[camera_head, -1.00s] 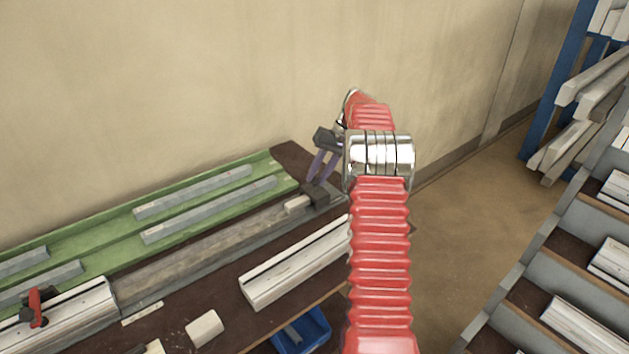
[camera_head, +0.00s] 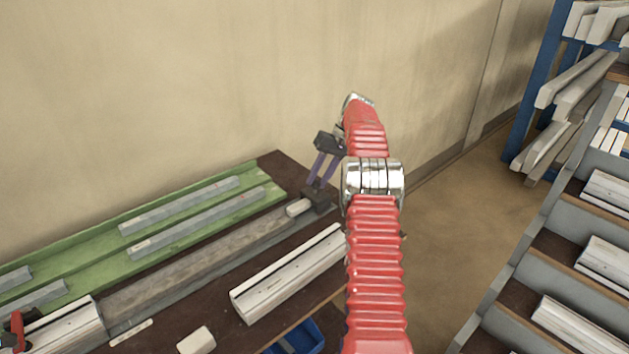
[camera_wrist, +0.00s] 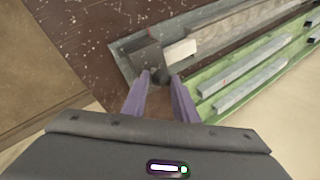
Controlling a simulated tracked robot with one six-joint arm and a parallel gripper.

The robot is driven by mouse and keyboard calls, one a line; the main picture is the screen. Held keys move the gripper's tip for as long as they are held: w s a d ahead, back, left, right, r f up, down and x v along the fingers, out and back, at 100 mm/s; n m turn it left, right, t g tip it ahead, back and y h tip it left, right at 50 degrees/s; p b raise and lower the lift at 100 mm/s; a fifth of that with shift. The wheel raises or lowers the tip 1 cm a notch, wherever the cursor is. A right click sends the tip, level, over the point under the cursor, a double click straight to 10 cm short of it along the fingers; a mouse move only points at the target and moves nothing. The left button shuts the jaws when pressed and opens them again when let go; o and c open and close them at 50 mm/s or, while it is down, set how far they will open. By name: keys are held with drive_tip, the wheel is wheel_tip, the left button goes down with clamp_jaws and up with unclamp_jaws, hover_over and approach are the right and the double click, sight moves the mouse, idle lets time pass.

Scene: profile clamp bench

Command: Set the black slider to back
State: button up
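The black slider (camera_head: 318,201) sits on the grey rail (camera_head: 190,264), close to the rail's far end by the wall. A pale block (camera_head: 298,207) adjoins it on the near side. In the wrist view the slider (camera_wrist: 146,56) has a dark round knob (camera_wrist: 160,77) facing my gripper. My gripper (camera_wrist: 160,79) has purple fingers, one on each side of this knob, with hardly any gap. It also shows in the head view (camera_head: 316,184), reaching down onto the slider from above. My arm hides the rail's extreme end in the head view.
A green tray (camera_head: 190,207) with grey bars lies along the rail on the wall side. A white profile (camera_head: 288,273) lies on the bench's front side. A blue bin (camera_head: 297,338) is below the front edge. Shelves (camera_head: 545,247) stand at right, with open floor between.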

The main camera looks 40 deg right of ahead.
drive_tip(key=o, duration=0.4)
drive_tip(key=shift+s+d, duration=0.1)
drive_tip(key=shift+d, duration=0.1)
drive_tip(key=shift+o, duration=0.2)
drive_tip(key=shift+r, duration=0.1)
drive_tip(key=v, duration=0.7)
drive_tip(key=shift+r, duration=0.15)
idle(0.8)
